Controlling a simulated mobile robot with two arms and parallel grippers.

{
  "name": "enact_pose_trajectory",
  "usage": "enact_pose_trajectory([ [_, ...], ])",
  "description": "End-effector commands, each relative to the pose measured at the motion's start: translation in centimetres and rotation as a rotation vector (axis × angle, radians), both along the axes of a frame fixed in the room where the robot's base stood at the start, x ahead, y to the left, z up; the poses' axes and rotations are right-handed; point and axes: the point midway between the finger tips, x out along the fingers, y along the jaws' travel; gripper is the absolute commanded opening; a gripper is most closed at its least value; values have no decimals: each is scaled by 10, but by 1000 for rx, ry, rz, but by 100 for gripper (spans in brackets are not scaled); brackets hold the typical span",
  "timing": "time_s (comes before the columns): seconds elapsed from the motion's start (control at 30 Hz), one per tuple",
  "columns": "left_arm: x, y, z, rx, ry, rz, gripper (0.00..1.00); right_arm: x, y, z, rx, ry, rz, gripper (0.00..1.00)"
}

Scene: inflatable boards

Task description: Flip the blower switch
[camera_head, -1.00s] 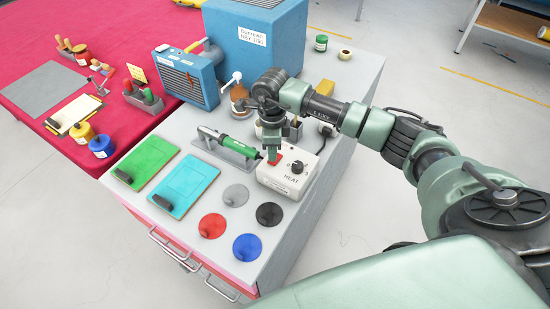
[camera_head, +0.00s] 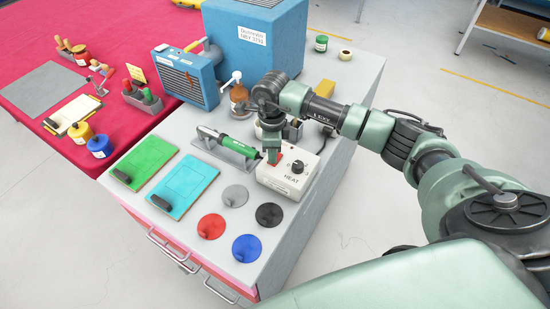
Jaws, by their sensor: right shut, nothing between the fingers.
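A white control box (camera_head: 290,182) marked HEAT sits on the grey cabinet top, with a black knob (camera_head: 297,166) and a red switch (camera_head: 280,158) on its upper face. My right gripper (camera_head: 273,159) points down at the red switch, its fingers shut and empty. The fingertips are at the left side of the switch and partly hide it; I cannot tell whether they touch it or which way it is tipped. A large blue machine (camera_head: 250,60) with a white label stands at the back. My left gripper is not in view.
A green-handled tool (camera_head: 235,147) lies in a holder close left of the control box. Green (camera_head: 146,157) and cyan (camera_head: 185,188) boards and several coloured discs lie in front.

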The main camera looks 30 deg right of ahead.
Motion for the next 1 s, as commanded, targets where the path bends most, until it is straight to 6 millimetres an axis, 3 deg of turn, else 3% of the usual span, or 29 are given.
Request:
enact_pose_trajectory([
  [0.27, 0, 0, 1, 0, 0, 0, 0, -2, 0, -1, -1, 4, 0, 0],
  [1.0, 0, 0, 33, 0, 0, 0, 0, -1, 0, 59, 0, 2, 0, 0],
])
